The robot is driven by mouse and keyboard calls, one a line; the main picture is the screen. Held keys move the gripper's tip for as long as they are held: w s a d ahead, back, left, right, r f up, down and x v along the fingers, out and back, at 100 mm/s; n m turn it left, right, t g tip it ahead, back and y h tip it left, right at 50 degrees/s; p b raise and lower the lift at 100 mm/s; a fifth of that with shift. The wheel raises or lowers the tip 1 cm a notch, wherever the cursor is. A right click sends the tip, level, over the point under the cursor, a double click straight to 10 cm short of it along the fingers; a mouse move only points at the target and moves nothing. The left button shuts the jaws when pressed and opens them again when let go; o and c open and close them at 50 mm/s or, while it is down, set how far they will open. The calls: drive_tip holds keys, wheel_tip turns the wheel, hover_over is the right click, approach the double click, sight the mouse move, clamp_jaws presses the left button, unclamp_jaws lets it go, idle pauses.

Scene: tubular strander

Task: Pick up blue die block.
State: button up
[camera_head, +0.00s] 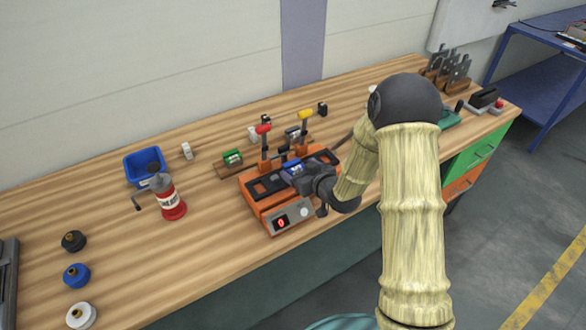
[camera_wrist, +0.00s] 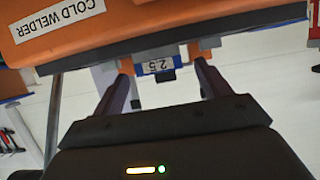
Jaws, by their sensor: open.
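The blue die block (camera_head: 291,166) sits in the orange cold welder (camera_head: 262,205) on the bench. In the wrist view the blue die block (camera_wrist: 158,66) shows a white label reading 2.5, under the edge of the orange housing labelled COLD WELDER (camera_wrist: 100,22). My gripper (camera_head: 308,176) is at the right side of the block in the head view and partly covers the welder. In the wrist view my gripper (camera_wrist: 163,74) is open, with one finger on each side of the block and visible space between. Whether a finger touches it cannot be told.
Red-knobbed (camera_head: 264,130) and yellow-knobbed levers (camera_head: 306,115) rise behind the block. A green block (camera_head: 232,157) sits on a wooden holder to the left. A red can (camera_head: 172,205) and blue bin (camera_head: 146,181) stand further left.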

sight(295, 167)
drive_tip(key=x, duration=0.3)
drive_tip(key=shift+w+p, duration=0.1)
drive_tip(key=shift+p, duration=0.25)
drive_tip(key=shift+a, duration=0.1)
drive_tip(key=c, duration=1.5)
drive_tip(key=shift+o, duration=0.2)
drive_tip(key=shift+r, duration=0.1)
wheel_tip(295, 167, up, 10)
drive_tip(key=shift+f+b, duration=0.1)
drive_tip(key=shift+b, duration=0.65)
